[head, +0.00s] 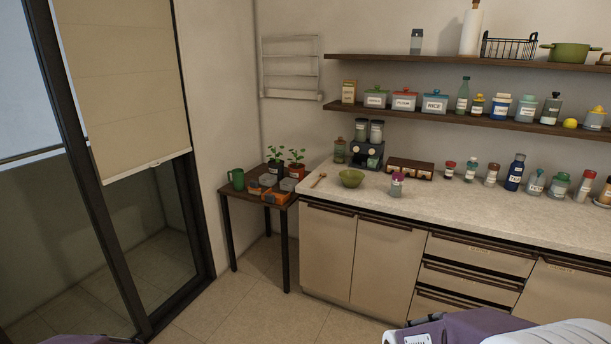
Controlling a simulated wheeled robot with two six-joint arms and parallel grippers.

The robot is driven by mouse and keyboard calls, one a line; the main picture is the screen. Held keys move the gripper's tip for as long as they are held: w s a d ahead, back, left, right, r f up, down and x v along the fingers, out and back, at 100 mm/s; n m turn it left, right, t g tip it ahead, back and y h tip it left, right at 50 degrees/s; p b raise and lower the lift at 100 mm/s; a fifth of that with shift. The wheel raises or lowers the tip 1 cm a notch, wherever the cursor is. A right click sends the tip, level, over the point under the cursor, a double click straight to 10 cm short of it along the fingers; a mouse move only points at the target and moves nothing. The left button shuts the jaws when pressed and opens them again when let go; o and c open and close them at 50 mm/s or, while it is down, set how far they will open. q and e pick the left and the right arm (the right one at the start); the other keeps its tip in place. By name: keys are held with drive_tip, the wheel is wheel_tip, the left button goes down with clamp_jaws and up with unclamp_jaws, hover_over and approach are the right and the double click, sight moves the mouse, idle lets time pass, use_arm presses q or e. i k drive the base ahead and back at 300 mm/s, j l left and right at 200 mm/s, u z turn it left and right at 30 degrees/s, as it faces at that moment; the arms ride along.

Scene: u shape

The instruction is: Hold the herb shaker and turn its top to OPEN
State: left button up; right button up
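A small clear jar with a pinkish-purple top (397,184) stands upright near the front edge of the counter (440,205). It looks like a shaker, but its label is too small to read, so I cannot tell if it is the herb shaker. A greenish jar (339,150) stands further back left on the counter. The OPEN marking cannot be made out on any top. Neither of my grippers shows; only purple and white parts of my arms appear at the bottom edge, well short of the counter.
A green bowl (351,178) and a wooden spoon (319,180) lie left on the counter. Several bottles and jars line its right back. A side table (228,188) holds plants and a mug. Floor before the cabinets is clear.

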sight(398, 177)
drive_tip(key=i+z, duration=0.2)
drive_tip(key=i, duration=0.35)
drive_tip(key=i+j+z, duration=0.15)
drive_tip(key=i, duration=0.35)
drive_tip(key=i+j+z, duration=0.2)
drive_tip(key=i, duration=0.3)
drive_tip(key=i+j+z, duration=0.2)
drive_tip(key=i+z, duration=0.2)
drive_tip(key=i+j+z, duration=0.6)
drive_tip(key=j+z, duration=0.15)
drive_tip(key=i+j+z, duration=0.2)
drive_tip(key=j+z, duration=0.2)
drive_tip(key=j, duration=0.1)
